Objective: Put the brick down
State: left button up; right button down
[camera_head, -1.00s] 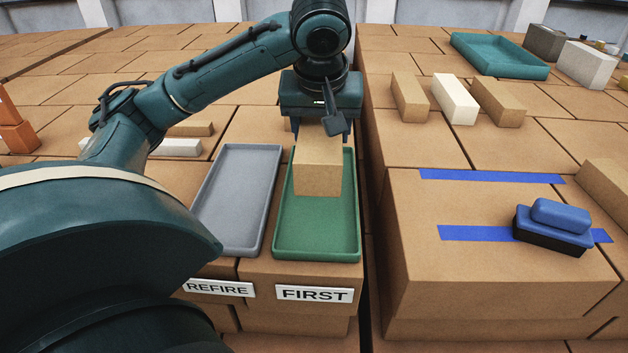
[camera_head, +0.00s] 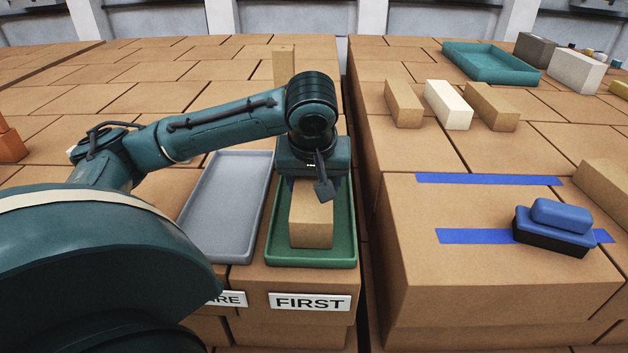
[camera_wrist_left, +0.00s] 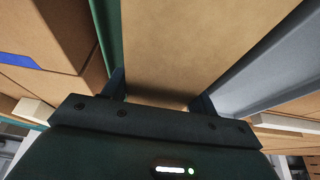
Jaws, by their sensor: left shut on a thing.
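My left gripper (camera_head: 313,187) reaches down over the green tray (camera_head: 350,240) labelled FIRST and is shut on a tan brick (camera_head: 312,222). The brick stands lengthwise within the tray's outline, towards its near end. Whether its underside touches the tray floor cannot be told. In the left wrist view the brick (camera_wrist_left: 180,45) fills the space between the two fingers (camera_wrist_left: 160,95), with the green tray's edge on one side and the grey tray (camera_wrist_left: 265,70) on the other. My right gripper is not in view.
The grey tray (camera_head: 228,205) lies just left of the green one. A gap separates this surface from the right-hand blocks, which carry blue tape (camera_head: 490,179) and a blue-and-black tool (camera_head: 555,226). Several bricks (camera_head: 447,104) and a teal tray (camera_head: 490,63) stand farther back.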

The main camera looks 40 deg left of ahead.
pick_arm(q)
jog(key=o, duration=1.1)
jog(key=shift+f, duration=0.1)
jog(key=shift+o, duration=1.7)
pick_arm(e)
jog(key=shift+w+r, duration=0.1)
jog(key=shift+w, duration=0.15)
